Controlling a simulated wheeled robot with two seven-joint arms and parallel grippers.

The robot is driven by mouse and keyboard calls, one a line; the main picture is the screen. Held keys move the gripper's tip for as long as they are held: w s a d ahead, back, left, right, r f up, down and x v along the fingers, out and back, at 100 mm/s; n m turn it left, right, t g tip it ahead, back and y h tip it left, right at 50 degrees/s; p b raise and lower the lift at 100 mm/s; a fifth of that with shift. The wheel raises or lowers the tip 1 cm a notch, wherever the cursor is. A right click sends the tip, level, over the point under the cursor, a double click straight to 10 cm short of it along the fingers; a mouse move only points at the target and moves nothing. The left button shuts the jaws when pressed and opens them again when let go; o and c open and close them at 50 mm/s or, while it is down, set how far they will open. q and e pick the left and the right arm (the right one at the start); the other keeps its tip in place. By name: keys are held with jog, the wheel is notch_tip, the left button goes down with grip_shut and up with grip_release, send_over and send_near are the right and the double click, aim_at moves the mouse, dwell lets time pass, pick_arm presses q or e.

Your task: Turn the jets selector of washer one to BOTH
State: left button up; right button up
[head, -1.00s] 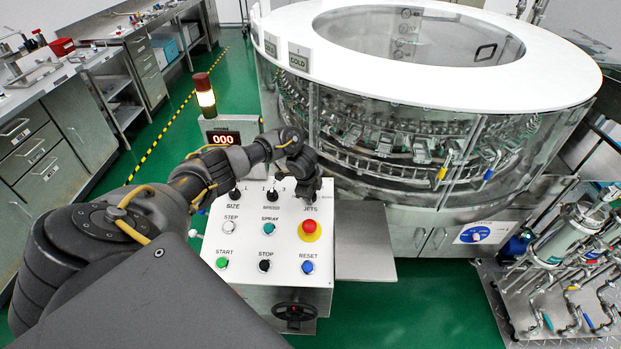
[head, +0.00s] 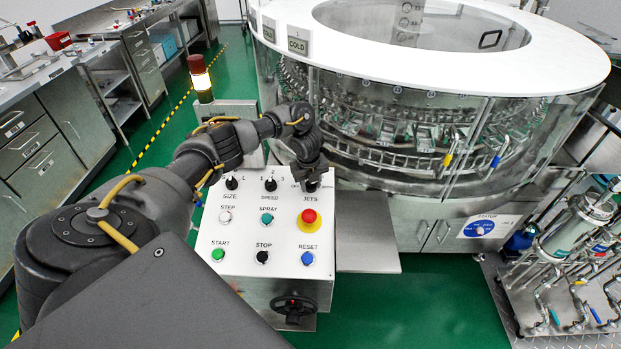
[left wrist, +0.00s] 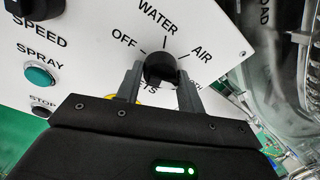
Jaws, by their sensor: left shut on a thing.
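The jets selector is a black knob (left wrist: 159,68) on the white control panel (head: 236,243), at its upper right above the JETS label. In the left wrist view, OFF, WATER and AIR are printed around the knob; no BOTH label is readable. My left gripper (head: 312,184) is at the knob. Its two fingers (left wrist: 160,76) stand on either side of the knob and are shut on it. I cannot tell which mark the knob points to. In the head view the gripper mostly covers the knob. My right gripper is not in view.
The size knob (head: 231,183) and speed knob (head: 270,184) are left of the jets selector. A red emergency button (head: 309,216) sits just below it. The round washer (head: 450,150) stands behind, and a bare metal shelf (head: 367,245) is right of the panel.

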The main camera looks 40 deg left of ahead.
pick_arm(q)
jog(key=shift+s+f+m+b, duration=0.2)
jog(key=shift+m+b, duration=0.3)
jog(key=shift+m, duration=0.5)
jog(key=o, duration=1)
jog(key=shift+r, duration=0.1)
jog(key=shift+c, duration=0.2)
jog(key=shift+w, duration=0.1)
jog(key=shift+r, duration=0.1)
jog(key=shift+r, duration=0.25)
notch_tip(320, 180, up, 10)
jog(key=s+p, duration=0.1)
jog(key=p, duration=0.2)
jog(key=shift+s+d, duration=0.2)
jog(key=shift+d, duration=0.15)
